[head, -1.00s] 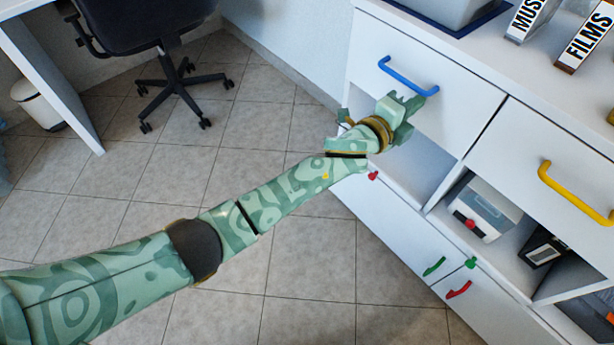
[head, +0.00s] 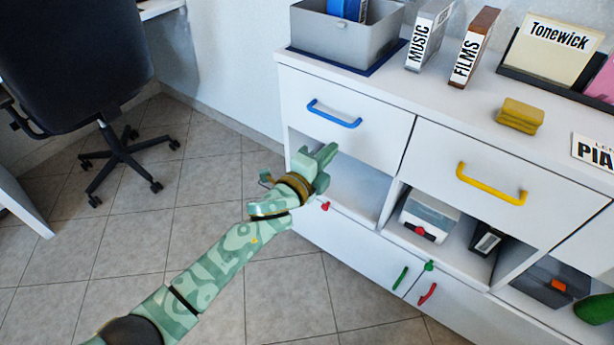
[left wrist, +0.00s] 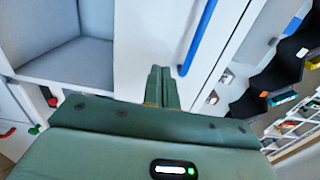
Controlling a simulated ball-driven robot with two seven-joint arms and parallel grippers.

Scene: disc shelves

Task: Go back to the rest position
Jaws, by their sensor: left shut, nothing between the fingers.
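My left gripper (head: 325,158) is shut and empty. It is in front of the white shelf unit (head: 440,160), just below the blue handle (head: 334,114) of the left drawer and beside the open empty compartment (head: 352,183) under it. In the left wrist view, the closed fingers (left wrist: 161,88) point up between that compartment (left wrist: 65,55) and the blue handle (left wrist: 200,38). My right gripper is in neither view.
A grey bin (head: 345,38), the MUSIC box (head: 428,38) and the FILMS box (head: 474,46) stand on top. A yellow handle (head: 490,184) sits on the drawer to the right. An office chair (head: 75,70) stands at the left. The tiled floor (head: 205,235) between is clear.

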